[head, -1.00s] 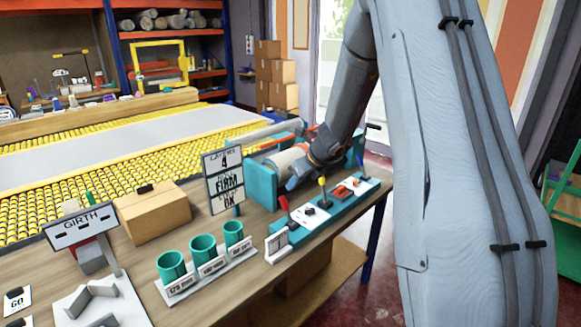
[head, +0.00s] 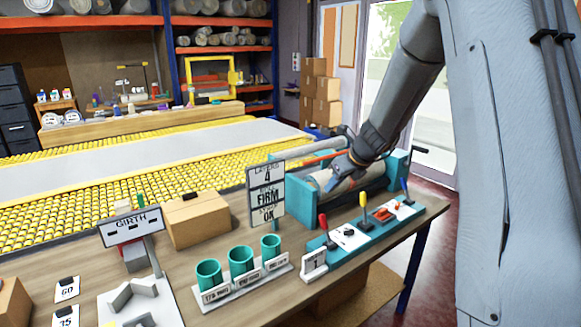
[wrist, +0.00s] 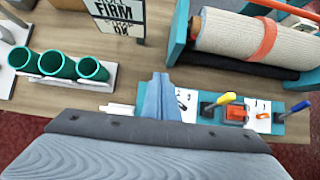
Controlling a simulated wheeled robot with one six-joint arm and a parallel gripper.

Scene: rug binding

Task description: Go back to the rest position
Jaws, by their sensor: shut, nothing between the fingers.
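My gripper (wrist: 160,98) shows in the wrist view as blue fingers held together with nothing between them, above the front edge of the teal lever panel (wrist: 190,92). In the head view my gripper (head: 335,180) is in front of the teal roller stand (head: 300,194) at the table's right end, and my arm reaches down to it from the upper right. The stand holds a beige roll, which shows clearly in the wrist view (wrist: 250,38) with an orange band around it.
The lever panel carries red, yellow and blue levers. Left of it stand several teal cups (head: 240,260), a sign reading FIRM (head: 266,195), a cardboard box (head: 198,220) and a GIRTH sign (head: 131,226). A conveyor with yellow rollers (head: 60,210) lies behind.

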